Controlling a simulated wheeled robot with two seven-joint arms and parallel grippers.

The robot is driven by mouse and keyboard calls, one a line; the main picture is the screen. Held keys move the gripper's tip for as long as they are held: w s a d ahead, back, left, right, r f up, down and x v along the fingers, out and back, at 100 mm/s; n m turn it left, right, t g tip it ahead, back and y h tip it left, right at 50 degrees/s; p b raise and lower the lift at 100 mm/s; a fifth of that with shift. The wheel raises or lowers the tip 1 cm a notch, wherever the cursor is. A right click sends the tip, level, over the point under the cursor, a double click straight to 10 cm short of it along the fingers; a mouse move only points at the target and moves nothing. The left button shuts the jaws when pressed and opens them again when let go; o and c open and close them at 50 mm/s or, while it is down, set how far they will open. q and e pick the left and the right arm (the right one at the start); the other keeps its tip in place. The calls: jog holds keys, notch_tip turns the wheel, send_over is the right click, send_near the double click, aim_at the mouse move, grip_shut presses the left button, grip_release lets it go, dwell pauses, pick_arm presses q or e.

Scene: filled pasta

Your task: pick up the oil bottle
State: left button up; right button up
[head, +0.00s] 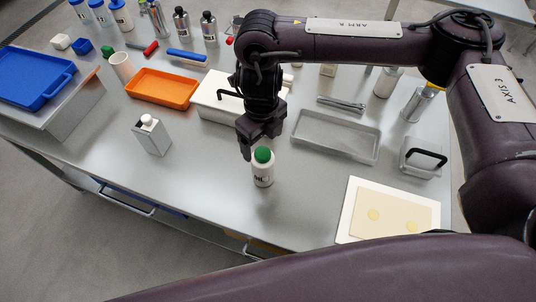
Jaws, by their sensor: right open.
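A white bottle with a green cap (263,170) stands upright on the steel table near its front edge. It has dark lettering too small to read surely; I take it as the oil bottle. My right gripper (260,145) points down just above and behind its cap. Its jaws are open and empty, with one finger to the left of the cap. Whether a finger touches the bottle I cannot tell. My left gripper is not in view.
A grey can with a white cap (152,137) stands left of the bottle. An orange tray (163,88), a white box (213,100) and a grey metal tray (333,139) lie behind. A pale board with dough (348,212) lies right. The table between can and bottle is clear.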

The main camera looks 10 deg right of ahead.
aim_at(262, 152)
jog(key=shift+s+a+f, duration=0.15)
jog(key=shift+s+f, duration=0.05)
jog(key=shift+f, duration=0.4)
jog(key=shift+s+a+f, duration=0.15)
jog(key=shift+s+f, duration=0.05)
jog(key=shift+f, duration=0.4)
jog(key=f, duration=0.4)
jog(key=shift+w+d+f, duration=0.15)
jog(key=shift+w+d, duration=0.05)
jog(key=shift+f, duration=0.25)
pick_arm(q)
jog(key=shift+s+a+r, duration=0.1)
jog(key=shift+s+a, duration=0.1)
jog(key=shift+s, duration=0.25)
pick_arm(e)
jog(key=c, duration=1.4)
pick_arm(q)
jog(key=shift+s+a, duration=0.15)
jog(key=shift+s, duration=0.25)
pick_arm(e)
jog(key=shift+w, duration=0.1)
jog(key=shift+c, duration=1.2)
jog(key=shift+r, duration=0.1)
